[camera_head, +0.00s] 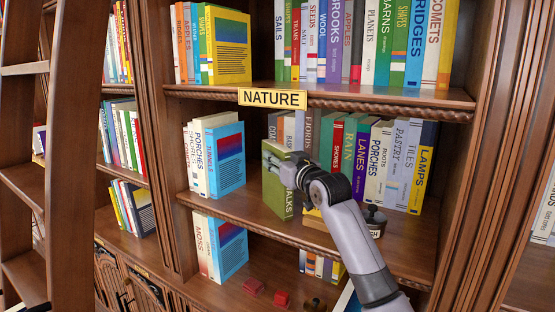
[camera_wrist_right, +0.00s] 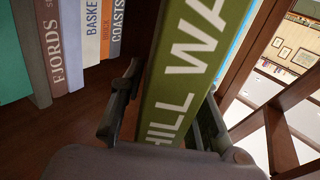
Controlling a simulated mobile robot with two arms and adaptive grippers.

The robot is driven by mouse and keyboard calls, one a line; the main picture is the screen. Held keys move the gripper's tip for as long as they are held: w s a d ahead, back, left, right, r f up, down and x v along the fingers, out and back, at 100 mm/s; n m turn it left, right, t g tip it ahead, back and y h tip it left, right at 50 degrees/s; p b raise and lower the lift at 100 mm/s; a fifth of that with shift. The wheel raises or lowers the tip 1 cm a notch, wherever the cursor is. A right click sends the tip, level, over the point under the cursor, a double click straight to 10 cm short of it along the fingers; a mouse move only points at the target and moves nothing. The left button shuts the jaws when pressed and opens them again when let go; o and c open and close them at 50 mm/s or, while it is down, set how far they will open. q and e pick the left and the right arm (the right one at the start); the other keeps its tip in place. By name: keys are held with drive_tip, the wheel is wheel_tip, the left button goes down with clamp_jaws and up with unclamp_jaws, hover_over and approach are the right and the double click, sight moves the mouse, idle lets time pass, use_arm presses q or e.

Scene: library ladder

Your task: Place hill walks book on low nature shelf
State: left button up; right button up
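The green hill walks book (camera_head: 277,193) stands about upright at the middle shelf (camera_head: 240,208), under the NATURE sign (camera_head: 272,98). My right gripper (camera_head: 278,163) reaches in from the lower right and is at the book's upper part. In the right wrist view the book (camera_wrist_right: 190,70) shows "HILL WA" on its spine and sits between the two fingers of the gripper (camera_wrist_right: 165,110), which look closed against its sides. I cannot tell whether the book's bottom touches the shelf board. My left gripper is not in view.
Blue-covered books with the Porches spine (camera_head: 227,160) stand left of the green book. A row of books (camera_head: 375,160) fills the back right, with a dark rounded object (camera_head: 375,216) in front. A ladder (camera_head: 75,140) stands at the left. Small red objects (camera_head: 281,299) lie on the lowest shelf.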

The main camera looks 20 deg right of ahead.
drive_tip(key=shift+o, duration=1.2)
drive_tip(key=s+d+b, duration=0.2)
drive_tip(key=s+b, duration=0.2)
drive_tip(key=s, duration=0.7)
drive_tip(key=shift+s+d+r, duration=0.15)
drive_tip(key=shift+s, duration=0.25)
